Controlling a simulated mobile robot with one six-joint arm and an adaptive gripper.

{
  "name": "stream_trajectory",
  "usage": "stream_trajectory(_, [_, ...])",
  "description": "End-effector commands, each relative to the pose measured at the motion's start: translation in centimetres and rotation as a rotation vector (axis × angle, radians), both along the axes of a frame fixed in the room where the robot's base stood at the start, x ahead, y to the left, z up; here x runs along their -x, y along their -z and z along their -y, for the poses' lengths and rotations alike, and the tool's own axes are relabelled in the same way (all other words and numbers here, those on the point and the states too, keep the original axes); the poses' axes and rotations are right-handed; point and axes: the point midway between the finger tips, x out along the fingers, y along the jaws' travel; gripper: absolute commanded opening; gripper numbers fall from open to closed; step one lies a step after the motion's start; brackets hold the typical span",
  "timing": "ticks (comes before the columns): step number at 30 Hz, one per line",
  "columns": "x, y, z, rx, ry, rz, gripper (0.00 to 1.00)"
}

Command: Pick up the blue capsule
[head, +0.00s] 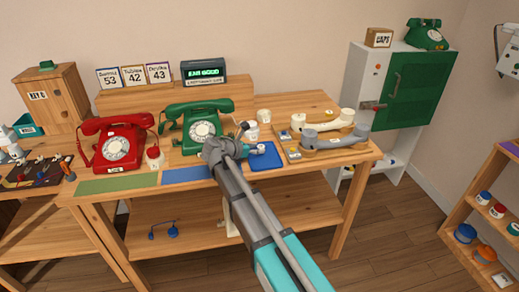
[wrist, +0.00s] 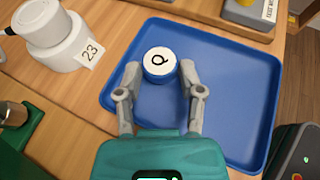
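The blue capsule (wrist: 160,64) has a white round top marked with a Q. It stands upright on a blue tray (wrist: 240,95), near the tray's back left side in the wrist view. My gripper (wrist: 160,68) is open, with one fingertip on each side of the capsule and a small gap visible on both sides. In the head view, my gripper (head: 238,147) is low over the table, just left of the blue tray (head: 267,163). The capsule's white top (head: 261,147) shows there beside the fingers.
A white container (wrist: 50,30) tagged 23 stands left of the tray. A green dial phone (head: 200,127) is close to my gripper's left, with a red phone (head: 117,145) farther left. A wooden tray with grey and white handsets (head: 335,137) lies to the right.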

Motion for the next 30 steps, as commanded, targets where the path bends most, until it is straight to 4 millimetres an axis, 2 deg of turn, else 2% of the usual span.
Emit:
stream_trajectory(1, [0.0,0.0,0.0,0.0,0.0,0.0,0.3])
stream_trajectory(5, [0.0,0.0,0.0,-0.001,0.0,-0.001,0.06])
stream_trajectory(6, [0.0,0.0,0.0,0.0,0.0,0.0,0.03])
stream_trajectory(20, [0.0,-0.5,0.0,0.0,0.0,0.0,0.02])
stream_trajectory(30, [0.0,-3.0,0.0,0.0,0.0,0.0,0.02])
